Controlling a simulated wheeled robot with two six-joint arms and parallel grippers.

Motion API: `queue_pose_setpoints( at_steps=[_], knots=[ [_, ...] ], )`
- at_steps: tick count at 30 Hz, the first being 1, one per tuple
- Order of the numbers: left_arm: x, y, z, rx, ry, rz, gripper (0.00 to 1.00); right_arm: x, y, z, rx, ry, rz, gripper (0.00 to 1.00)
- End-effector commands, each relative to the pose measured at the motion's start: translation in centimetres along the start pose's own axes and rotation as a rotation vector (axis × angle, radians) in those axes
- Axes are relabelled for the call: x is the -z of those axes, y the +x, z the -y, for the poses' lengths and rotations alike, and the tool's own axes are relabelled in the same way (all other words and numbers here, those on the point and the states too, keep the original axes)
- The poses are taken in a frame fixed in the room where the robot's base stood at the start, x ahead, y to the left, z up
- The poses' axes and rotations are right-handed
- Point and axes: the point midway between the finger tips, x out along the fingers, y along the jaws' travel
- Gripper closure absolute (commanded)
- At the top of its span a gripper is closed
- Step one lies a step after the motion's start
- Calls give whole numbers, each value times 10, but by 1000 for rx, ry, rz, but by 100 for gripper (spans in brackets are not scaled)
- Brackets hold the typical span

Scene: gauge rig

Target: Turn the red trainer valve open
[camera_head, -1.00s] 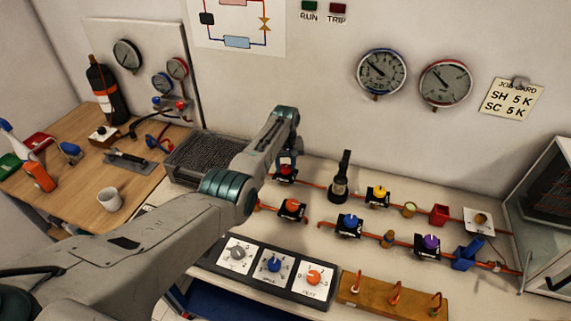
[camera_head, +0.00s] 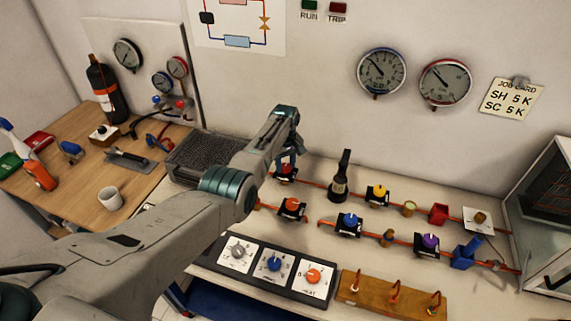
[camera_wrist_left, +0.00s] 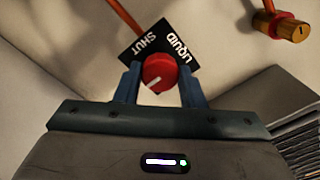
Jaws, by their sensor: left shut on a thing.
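The red trainer valve (camera_head: 285,174) sits on the bench's back pipe run, partly hidden by my left gripper (camera_head: 288,160). In the left wrist view its round red knob (camera_wrist_left: 159,70) lies between the two blue fingers of my left gripper (camera_wrist_left: 159,88), which is shut on it. A white mark on the knob points to the lower left. The black plate (camera_wrist_left: 150,43) behind it reads SHUT and LIQUID, seen turned over. My right gripper is not in view.
An orange valve (camera_head: 292,205) stands just in front and a dark bottle-shaped fitting (camera_head: 340,180) to the right. Blue (camera_head: 348,222), yellow (camera_head: 378,192) and purple (camera_head: 430,241) valves lie further right. A brass fitting (camera_wrist_left: 285,27) shows in the wrist view.

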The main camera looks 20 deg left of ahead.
Motion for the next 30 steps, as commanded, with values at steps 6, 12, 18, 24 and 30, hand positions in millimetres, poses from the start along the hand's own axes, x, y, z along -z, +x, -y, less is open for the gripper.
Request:
queue_pose_setpoints(
  at_steps=[6, 12, 18, 24, 30],
  knots=[
    [0, -1, 0, -1, -1, -1, 42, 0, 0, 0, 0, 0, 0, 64],
    [0, 0, 0, 0, 0, 0, 42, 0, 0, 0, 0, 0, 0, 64],
    [0, -7, 0, -1, 0, -1, 42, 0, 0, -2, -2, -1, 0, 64],
    [1, -34, -1, -4, 1, -4, 42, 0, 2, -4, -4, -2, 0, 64],
    [1, -73, -1, -4, 0, -4, 42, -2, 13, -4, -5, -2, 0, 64]
  ],
)
